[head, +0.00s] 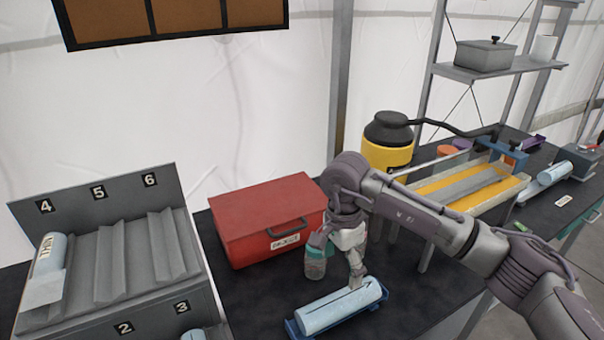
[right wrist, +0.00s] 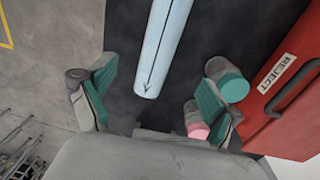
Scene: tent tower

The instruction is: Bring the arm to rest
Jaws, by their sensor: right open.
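My right arm (head: 440,222) comes in from the right and bends down over the dark table. My right gripper (head: 336,270) points down beside the red box, just behind and above a light-blue cylinder (head: 340,309) in a blue cradle (head: 292,327). In the right wrist view my right gripper (right wrist: 155,100) is open, its green-padded fingers wide apart. The same cylinder (right wrist: 163,45) shows between them, with a dark arrow mark near its end. Nothing is held. Whether a finger touches the cylinder, I cannot tell. My left gripper is not in view.
The red REJECT box (head: 262,215) stands close to the gripper's left. A grey numbered rack (head: 130,265) with a labelled cylinder (head: 50,258) is at left. A yellow-and-black canister (head: 387,150) and a yellow-grey fixture (head: 470,185) stand behind the arm.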

